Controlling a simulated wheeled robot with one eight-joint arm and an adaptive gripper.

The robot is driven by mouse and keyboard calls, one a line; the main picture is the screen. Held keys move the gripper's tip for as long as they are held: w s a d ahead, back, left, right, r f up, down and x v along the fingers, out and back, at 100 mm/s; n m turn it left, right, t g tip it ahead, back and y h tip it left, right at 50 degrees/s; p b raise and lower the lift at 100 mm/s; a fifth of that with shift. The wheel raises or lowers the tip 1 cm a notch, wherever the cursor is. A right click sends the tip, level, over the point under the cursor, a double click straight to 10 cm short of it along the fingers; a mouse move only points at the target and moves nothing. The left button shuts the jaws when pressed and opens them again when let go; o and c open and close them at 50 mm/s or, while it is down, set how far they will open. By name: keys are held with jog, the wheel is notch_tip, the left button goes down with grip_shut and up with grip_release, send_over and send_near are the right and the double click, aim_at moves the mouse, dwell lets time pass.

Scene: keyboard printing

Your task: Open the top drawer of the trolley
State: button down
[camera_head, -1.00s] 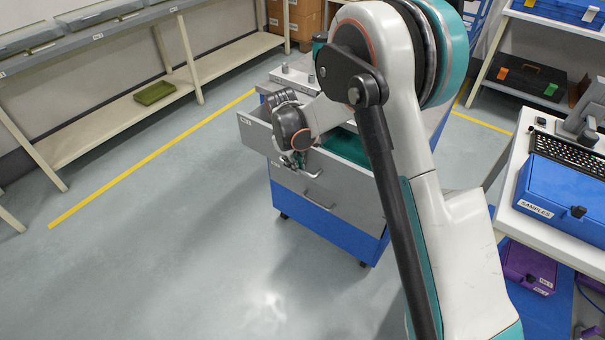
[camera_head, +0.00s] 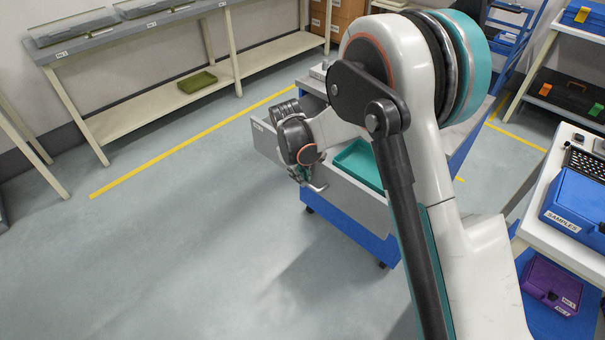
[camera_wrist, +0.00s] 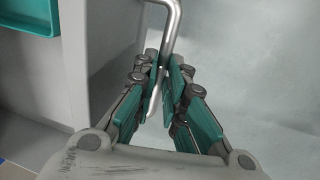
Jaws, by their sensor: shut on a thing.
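The trolley (camera_head: 345,228) is a grey and blue cabinet in the middle of the head view. Its top drawer (camera_head: 352,194) stands pulled out, with a teal tray (camera_head: 360,160) showing inside. The tray's corner (camera_wrist: 28,15) also shows at the top left of the wrist view. My gripper (camera_head: 307,178) is at the drawer front, partly hidden by my wrist. In the wrist view, my gripper's teal-padded fingers (camera_wrist: 167,88) are closed around the bent metal handle (camera_wrist: 173,22). The handle's end passes between the pads.
A white table with a blue samples case (camera_head: 575,205) stands at the right, with a purple case (camera_head: 551,285) below. A long shelf (camera_head: 150,100) runs along the left wall. The floor left and front of the trolley is clear.

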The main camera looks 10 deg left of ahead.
jog(key=c, duration=1.7)
grip_release()
jog(key=shift+o, duration=0.2)
notch_tip(320, 180, up, 12)
jog(key=s+a, duration=0.1)
jog(key=shift+s+a, duration=0.2)
jog(key=shift+s, duration=0.15)
jog(key=shift+f, duration=0.1)
